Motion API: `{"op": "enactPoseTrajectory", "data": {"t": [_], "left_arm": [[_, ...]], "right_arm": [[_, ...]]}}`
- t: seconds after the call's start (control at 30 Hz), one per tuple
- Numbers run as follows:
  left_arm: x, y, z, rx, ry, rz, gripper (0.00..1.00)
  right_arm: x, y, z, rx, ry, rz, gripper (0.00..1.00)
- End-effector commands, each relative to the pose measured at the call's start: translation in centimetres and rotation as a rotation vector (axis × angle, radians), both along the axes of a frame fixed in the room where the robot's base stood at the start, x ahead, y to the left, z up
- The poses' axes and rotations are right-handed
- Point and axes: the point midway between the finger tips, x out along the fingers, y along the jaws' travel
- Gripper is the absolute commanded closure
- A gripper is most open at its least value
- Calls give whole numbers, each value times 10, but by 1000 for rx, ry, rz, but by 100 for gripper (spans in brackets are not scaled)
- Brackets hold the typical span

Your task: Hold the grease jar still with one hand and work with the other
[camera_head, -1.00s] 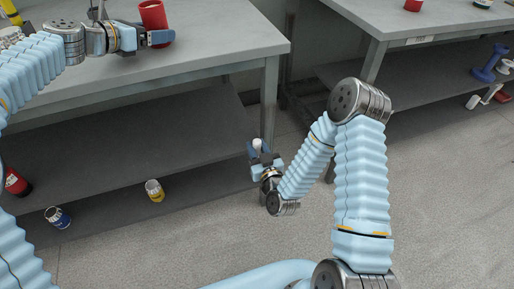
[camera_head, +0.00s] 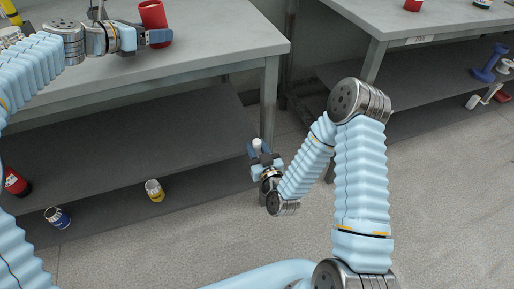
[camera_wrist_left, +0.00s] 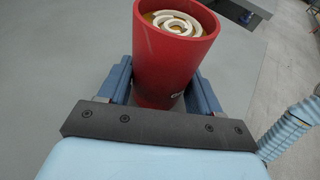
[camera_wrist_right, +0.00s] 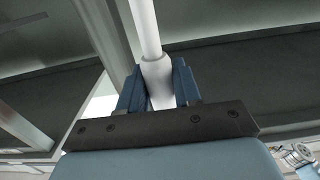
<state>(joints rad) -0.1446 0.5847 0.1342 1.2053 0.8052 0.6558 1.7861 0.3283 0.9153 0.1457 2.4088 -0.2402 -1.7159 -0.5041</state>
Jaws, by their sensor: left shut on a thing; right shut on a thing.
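The grease jar is a red open-topped cylinder (camera_head: 153,15) near the right part of the left table. In the left wrist view the red jar (camera_wrist_left: 172,55) stands between the fingers, with a pale ring-shaped content inside its rim. My left gripper (camera_head: 160,38) is shut on it, near the tabletop. My right gripper (camera_head: 262,152) is low beside the left table's front leg and is shut on a white rod-like tool (camera_wrist_right: 158,70). In the head view only the tool's small white end (camera_head: 257,143) shows. The tool's far end is out of the right wrist view.
The floor between is clear.

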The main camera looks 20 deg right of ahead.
Motion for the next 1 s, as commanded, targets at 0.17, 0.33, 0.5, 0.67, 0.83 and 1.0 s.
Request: {"op": "enactPoseTrajectory", "data": {"t": [0.17,0.33,0.5,0.67,0.83,1.0], "left_arm": [[0,0,0,0,0,0,53],[0,0,0,0,0,0,53],[0,0,0,0,0,0,53],[0,0,0,0,0,0,53],[0,0,0,0,0,0,53],[0,0,0,0,0,0,53]], "right_arm": [[0,0,0,0,0,0,97],[0,0,0,0,0,0,97],[1,-2,0,0,-1,-5,97],[7,-27,-4,-2,-5,-69,97],[17,-71,-10,-4,-13,-176,97],[21,-108,-15,-7,-17,-266,97]]}}
